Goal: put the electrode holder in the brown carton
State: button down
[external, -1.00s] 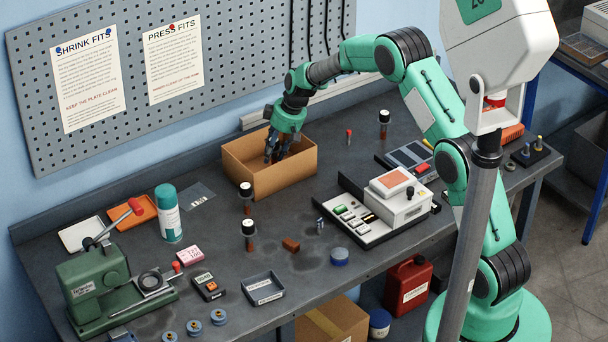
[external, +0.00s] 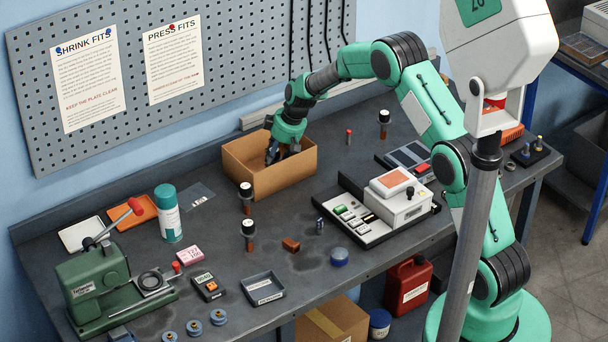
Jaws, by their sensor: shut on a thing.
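The brown carton (external: 262,180) stands open at the back of the bench, below the pegboard. My gripper (external: 281,158) points down into it, with its dark fingers inside the opening, below the level of the back rim. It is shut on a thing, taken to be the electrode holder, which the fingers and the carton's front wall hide. I cannot tell whether that thing touches the carton floor.
Black-and-white-capped pieces (external: 247,196) stand in front of the carton. A spray can (external: 168,214) and a green press (external: 100,285) are left. A small brown block (external: 291,245) lies on open bench.

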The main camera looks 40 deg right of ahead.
jog(key=shift+f, duration=0.15)
jog(key=c, duration=1.2)
grip_release()
jog(key=p+v, duration=0.1)
jog(key=v, duration=1.1)
jog(key=shift+r, duration=0.2)
